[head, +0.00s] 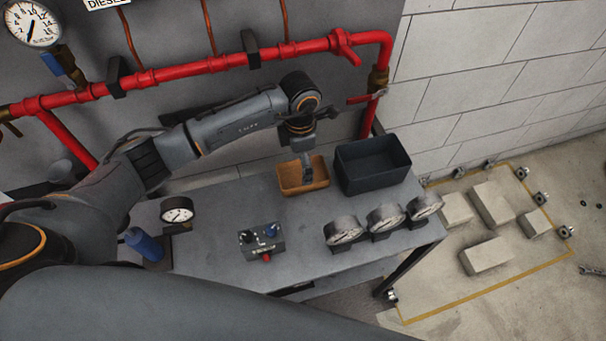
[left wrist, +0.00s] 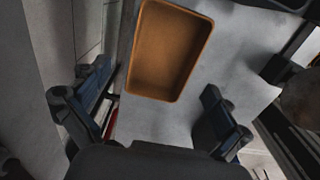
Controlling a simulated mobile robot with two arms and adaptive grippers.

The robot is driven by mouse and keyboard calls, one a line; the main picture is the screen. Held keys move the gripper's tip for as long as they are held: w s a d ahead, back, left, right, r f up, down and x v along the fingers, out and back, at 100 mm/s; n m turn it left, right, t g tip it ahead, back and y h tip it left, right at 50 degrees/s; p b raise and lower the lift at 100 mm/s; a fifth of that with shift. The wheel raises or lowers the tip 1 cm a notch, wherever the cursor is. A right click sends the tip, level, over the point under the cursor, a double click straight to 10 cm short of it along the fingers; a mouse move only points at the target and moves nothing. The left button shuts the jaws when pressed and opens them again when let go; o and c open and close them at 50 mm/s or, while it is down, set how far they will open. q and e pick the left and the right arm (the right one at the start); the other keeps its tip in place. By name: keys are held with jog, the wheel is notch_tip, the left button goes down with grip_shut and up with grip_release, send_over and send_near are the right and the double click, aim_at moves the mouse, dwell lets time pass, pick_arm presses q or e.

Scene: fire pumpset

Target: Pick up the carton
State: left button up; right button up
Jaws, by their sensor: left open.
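A brown, open-topped rectangular box (head: 289,187), the only thing here that looks like the carton, sits on the grey table near its back edge. It looks empty in the left wrist view (left wrist: 168,52). My left gripper (head: 308,172) points down over the box in the head view and hides part of its inside. In the left wrist view the fingers of my left gripper (left wrist: 158,98) are spread wide with nothing between them, and the box lies beyond them. My right gripper is not in view.
A dark open bin (head: 374,172) stands right of the box. Several round gauges line the table's front right, with a small control box (head: 262,242) left of them. A blue cylinder (head: 146,245) stands at the left. Red pipes (head: 220,65) run along the back wall.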

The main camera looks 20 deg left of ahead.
aim_at(300, 180)
pick_arm(q)
notch_tip(300, 180, down, 4)
jog(key=shift+s+d+r+p, duration=0.1)
jog(key=shift+s+r+p, duration=0.1)
jog(key=shift+p, duration=0.55)
jog(key=shift+f, duration=0.4)
jog(key=shift+w+f, duration=0.1)
jog(key=shift+f, duration=0.15)
jog(key=c, duration=1.3)
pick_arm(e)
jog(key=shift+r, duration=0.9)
